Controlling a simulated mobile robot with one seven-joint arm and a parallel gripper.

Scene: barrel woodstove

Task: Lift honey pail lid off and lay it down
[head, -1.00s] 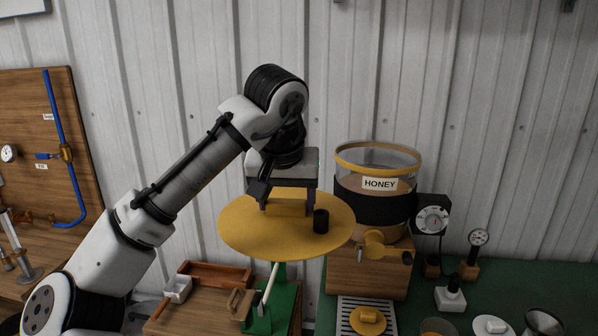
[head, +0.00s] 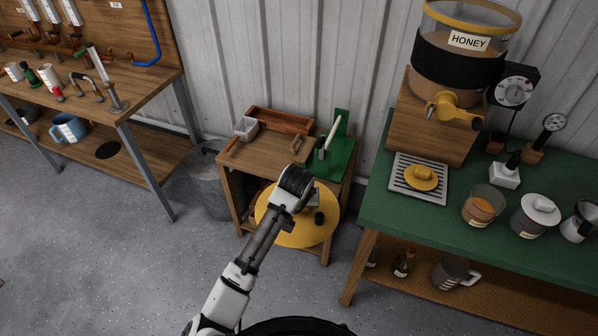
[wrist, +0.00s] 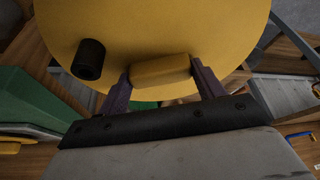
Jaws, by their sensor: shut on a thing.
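The honey pail (head: 455,75) stands at the upper right in the head view, a clear tub with a yellow rim, a dark band and a HONEY label. Its top is uncovered. The round yellow lid (head: 283,232) is away from the pail, low in front of the small wooden stand. My gripper (wrist: 165,82) is shut on the lid's raised yellow handle block (wrist: 160,69), with a finger on each side in the wrist view. A black knob (wrist: 89,60) stands up from the lid beside the handle. Whether the lid touches anything below is hidden.
The small wooden stand (head: 262,163) has a tray, a white cup and a green tool on top. The green-topped table (head: 400,215) at right holds a drip grate, jars and gauges. A grey bin (head: 208,185) stands left of the stand. Floor (head: 110,260) is clear at left.

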